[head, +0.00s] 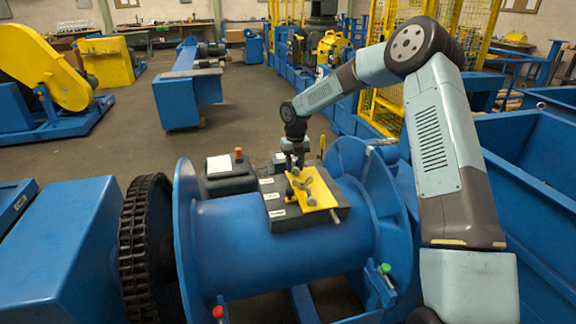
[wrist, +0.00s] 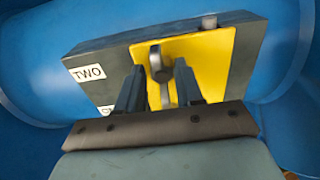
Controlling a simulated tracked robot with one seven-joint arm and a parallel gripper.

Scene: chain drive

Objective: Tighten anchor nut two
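A dark block (head: 328,213) with several white labels sits on top of the blue drum, with a yellow plate (head: 325,194) on its upper face. In the wrist view, one label (wrist: 86,73) reads TWO; a second label below it is mostly hidden by my gripper. A grey nut-like part (wrist: 160,62) stands on the yellow plate (wrist: 213,62), roughly level with the TWO label. My gripper (wrist: 157,70) is open, with one finger on each side of this part and gaps visible. It also shows in the head view (head: 295,166), pointing down at the plate's far end. Contact cannot be told.
The blue drum (head: 230,245) has a flange at each end and a dark chain wheel (head: 145,250) on the left. A small dark box with a red knob (head: 229,175) stands behind it. A green-knobbed lever (head: 385,269) is at front right. Open floor lies beyond.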

